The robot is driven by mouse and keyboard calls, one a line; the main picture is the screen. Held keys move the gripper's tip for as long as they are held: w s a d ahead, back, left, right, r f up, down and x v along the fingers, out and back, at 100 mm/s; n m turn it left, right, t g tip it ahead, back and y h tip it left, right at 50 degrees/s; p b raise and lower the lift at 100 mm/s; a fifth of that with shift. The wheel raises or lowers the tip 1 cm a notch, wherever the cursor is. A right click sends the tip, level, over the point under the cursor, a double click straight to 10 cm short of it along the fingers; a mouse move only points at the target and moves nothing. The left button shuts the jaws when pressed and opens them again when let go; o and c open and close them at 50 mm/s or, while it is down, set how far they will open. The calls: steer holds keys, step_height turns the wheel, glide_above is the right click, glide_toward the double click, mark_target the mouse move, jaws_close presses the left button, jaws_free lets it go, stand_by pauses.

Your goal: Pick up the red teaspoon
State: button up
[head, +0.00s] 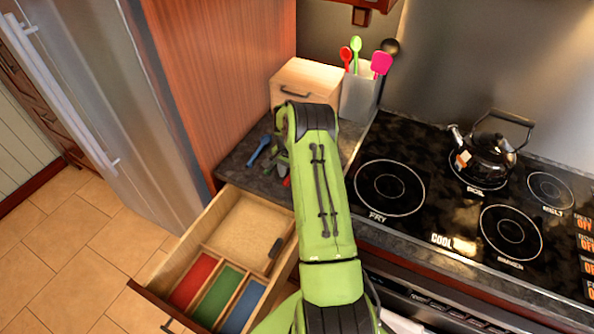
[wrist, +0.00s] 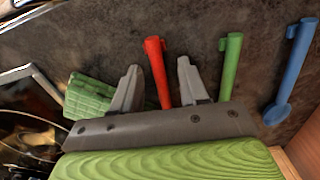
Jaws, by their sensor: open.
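The red teaspoon (wrist: 154,58) lies on the dark counter in the wrist view, its handle between my two fingers and its lower end hidden behind the gripper body. Only a sliver of red (head: 287,182) shows beside my arm in the head view. My gripper (wrist: 158,66) is open, with one finger on each side of the red handle and a visible gap to both. I cannot tell how far the fingers are above the counter. In the head view my arm hides most of this spot.
A green spoon (wrist: 231,62) lies just right of my right finger, and a blue spoon (wrist: 290,75) farther right. A green textured block (wrist: 88,96) is close to the left finger. An open drawer (head: 239,236) with coloured compartments, a wooden box (head: 305,82) and a stove (head: 450,190) surround the counter.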

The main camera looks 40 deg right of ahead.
steer(key=shift+r, duration=0.15)
jaws_close()
step_height(320, 180, up, 10)
steer(key=shift+b, duration=0.3)
